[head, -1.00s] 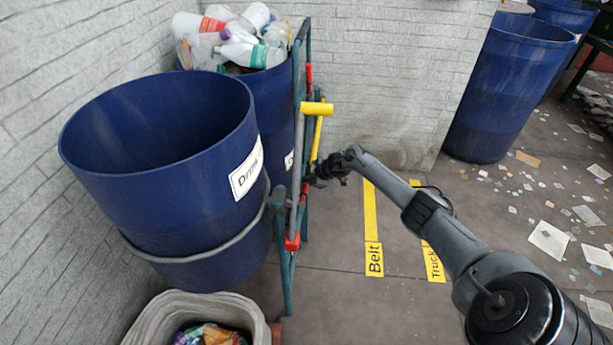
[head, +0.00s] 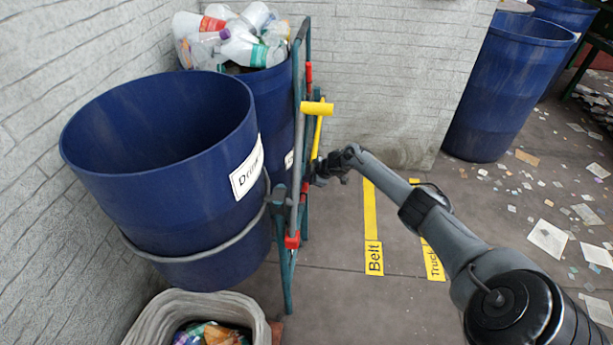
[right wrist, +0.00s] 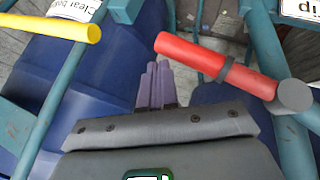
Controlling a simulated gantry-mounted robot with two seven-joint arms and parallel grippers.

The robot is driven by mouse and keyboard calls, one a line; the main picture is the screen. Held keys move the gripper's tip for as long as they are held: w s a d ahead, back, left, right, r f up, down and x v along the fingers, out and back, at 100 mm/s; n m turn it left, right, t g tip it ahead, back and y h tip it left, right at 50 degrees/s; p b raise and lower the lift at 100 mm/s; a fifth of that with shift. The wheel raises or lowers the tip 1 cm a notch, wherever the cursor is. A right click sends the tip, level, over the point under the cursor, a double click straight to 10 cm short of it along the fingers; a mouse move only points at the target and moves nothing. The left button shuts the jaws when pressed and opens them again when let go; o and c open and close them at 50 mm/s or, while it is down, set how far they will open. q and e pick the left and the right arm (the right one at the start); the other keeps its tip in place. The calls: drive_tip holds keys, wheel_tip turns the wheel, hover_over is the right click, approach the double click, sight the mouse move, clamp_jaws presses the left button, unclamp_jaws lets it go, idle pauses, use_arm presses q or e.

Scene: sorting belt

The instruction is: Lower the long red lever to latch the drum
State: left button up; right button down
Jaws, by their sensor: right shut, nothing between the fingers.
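The blue drum (head: 150,190) is empty and tilted, held by a grey ring at the teal frame (head: 306,60). In the right wrist view a red lever (right wrist: 200,56) slants down rightward to a grey end cap by a teal post. In the head view red parts show on the frame at the upper lever piece (head: 308,76) and a low red piece (head: 292,241); I cannot tell which is the long lever. My right gripper (head: 318,172) is beside the frame. Its fingers (right wrist: 155,86) are shut and empty, apart from the red lever and left of it. My left gripper is out of view.
A yellow handle (head: 317,109) sticks out of the frame; it also shows in the wrist view (right wrist: 50,27). A second blue drum (head: 273,100) full of bottles stands behind. A bin (head: 143,325) stands in front. Floor around the yellow Belt strip (head: 373,230) is clear.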

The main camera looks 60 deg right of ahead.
drive_tip(key=r, duration=0.1)
drive_tip(key=r+p, duration=0.1)
drive_tip(key=w+r+p, duration=0.1)
drive_tip(key=r, duration=0.1)
drive_tip(key=shift+d+r, duration=0.1)
drive_tip(key=shift+d, duration=0.15)
drive_tip(key=s+d+r+p, duration=0.3)
drive_tip(key=s+r, duration=0.1)
drive_tip(key=r, duration=0.3)
drive_tip(key=shift+s+d+r+p, duration=0.15)
drive_tip(key=shift+d+p, duration=0.2)
drive_tip(key=shift+d, duration=0.05)
